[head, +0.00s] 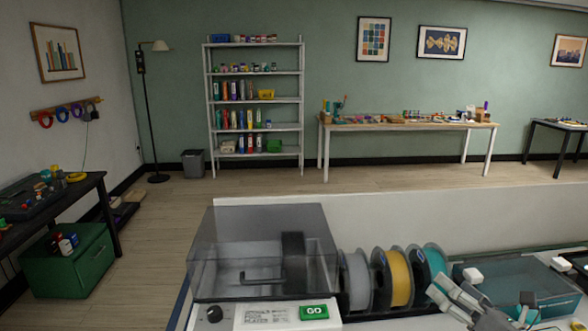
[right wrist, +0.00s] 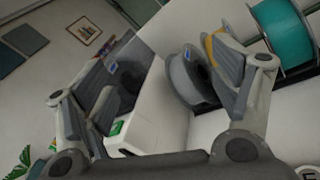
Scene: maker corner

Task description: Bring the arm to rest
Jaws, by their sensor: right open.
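My right gripper (head: 480,294) is at the lower right of the head view, in front of the bench-top items. In the right wrist view it (right wrist: 165,85) is tilted, its two grey fingers spread wide with nothing held between them. Behind the fingers are a white machine with a green label and a grey spool (right wrist: 186,82). My left gripper is in neither view.
A machine with a smoky clear cover (head: 225,240) stands near, left of grey, yellow (head: 399,278) and teal spools. Beyond are a shelf (head: 255,100), a long table (head: 400,126) and open floor.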

